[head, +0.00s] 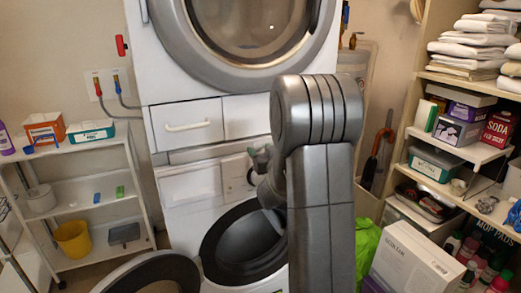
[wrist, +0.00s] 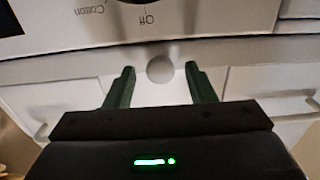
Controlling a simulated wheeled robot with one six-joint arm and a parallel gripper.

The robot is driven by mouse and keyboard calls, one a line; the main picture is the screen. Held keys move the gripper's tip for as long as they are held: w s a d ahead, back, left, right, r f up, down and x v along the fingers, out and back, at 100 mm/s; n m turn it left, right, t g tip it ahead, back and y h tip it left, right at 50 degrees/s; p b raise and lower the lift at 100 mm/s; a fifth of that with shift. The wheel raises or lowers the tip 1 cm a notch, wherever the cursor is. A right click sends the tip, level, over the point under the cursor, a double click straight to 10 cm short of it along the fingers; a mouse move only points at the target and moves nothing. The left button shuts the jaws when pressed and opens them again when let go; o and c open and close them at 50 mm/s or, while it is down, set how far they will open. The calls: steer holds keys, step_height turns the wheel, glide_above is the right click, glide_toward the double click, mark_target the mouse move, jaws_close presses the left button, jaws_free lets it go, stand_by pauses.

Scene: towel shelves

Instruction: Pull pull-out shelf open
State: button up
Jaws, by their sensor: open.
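A narrow pale band between the two stacked machines appears to be the pull-out shelf (head: 205,150); it looks flush with the fronts. In the wrist view, a pale strip (wrist: 75,65) crosses the picture, with a round grey knob (wrist: 160,73) in its middle. My gripper (wrist: 160,66) is open, with its two dark green fingers on either side of the knob. I cannot tell whether they touch it. In the head view my gripper (head: 258,160) is at the machines' front, partly hidden by my arm.
A dryer (head: 150,60) stands above a washer (head: 185,225), whose round door (head: 150,275) hangs open at lower left. A white drawer with a handle (head: 187,127) is above the band. A white rack (head: 140,190) stands left; loaded shelves (head: 405,130) and a white box (head: 415,262) stand right.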

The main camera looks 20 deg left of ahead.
steer(key=shift+w+a, duration=0.1)
steer(key=shift+a, duration=0.05)
jaws_close()
